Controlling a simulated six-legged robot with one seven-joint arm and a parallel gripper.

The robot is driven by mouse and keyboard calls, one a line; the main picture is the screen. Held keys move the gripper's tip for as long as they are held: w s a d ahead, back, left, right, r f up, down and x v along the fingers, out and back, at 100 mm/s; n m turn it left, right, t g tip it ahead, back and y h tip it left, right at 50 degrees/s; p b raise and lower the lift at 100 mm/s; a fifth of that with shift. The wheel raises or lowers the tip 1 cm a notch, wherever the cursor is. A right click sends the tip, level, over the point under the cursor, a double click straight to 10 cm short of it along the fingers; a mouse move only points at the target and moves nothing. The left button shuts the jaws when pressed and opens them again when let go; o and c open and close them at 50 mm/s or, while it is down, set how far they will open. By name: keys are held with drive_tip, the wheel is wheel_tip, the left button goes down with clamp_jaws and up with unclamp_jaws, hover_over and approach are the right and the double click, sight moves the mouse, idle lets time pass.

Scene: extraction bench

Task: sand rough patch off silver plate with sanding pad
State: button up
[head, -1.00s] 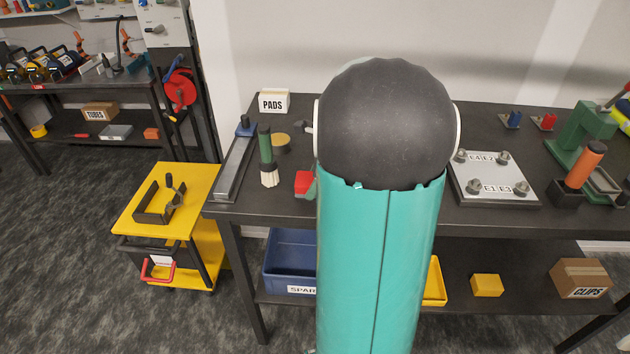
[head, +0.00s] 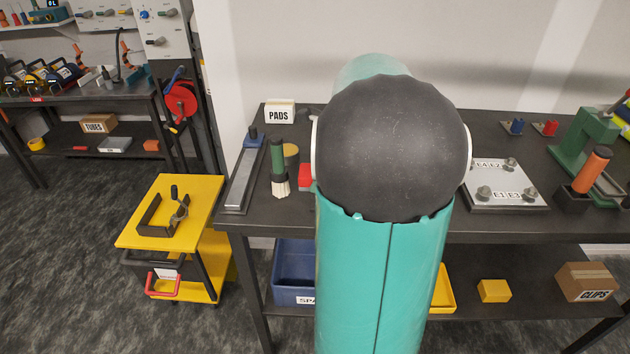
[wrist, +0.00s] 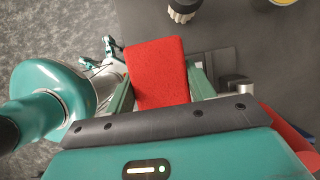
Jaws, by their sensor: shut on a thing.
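My gripper (wrist: 160,88) is shut on a red sanding pad (wrist: 157,70). The pad's broad red face shows between the green fingers. A red block beside my arm in the head view (head: 305,177) looks like the same pad, near the bench's front edge, right of the brush. My arm hides the gripper there. A long silver-grey strip (head: 244,182) with a blue piece at its far end lies at the bench's left. A grey plate (head: 515,200) with bolts and labels lies right of my arm. I cannot tell which is the silver plate, and no rough patch is discernible.
A PADS box (head: 280,112) stands at the back. A yellow cart (head: 190,190) is left of the bench.

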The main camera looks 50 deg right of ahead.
drive_tip(key=shift+a+r, duration=0.1)
drive_tip(key=shift+r, duration=0.4)
drive_tip(key=shift+w+r, duration=0.15)
drive_tip(key=shift+r, duration=0.65)
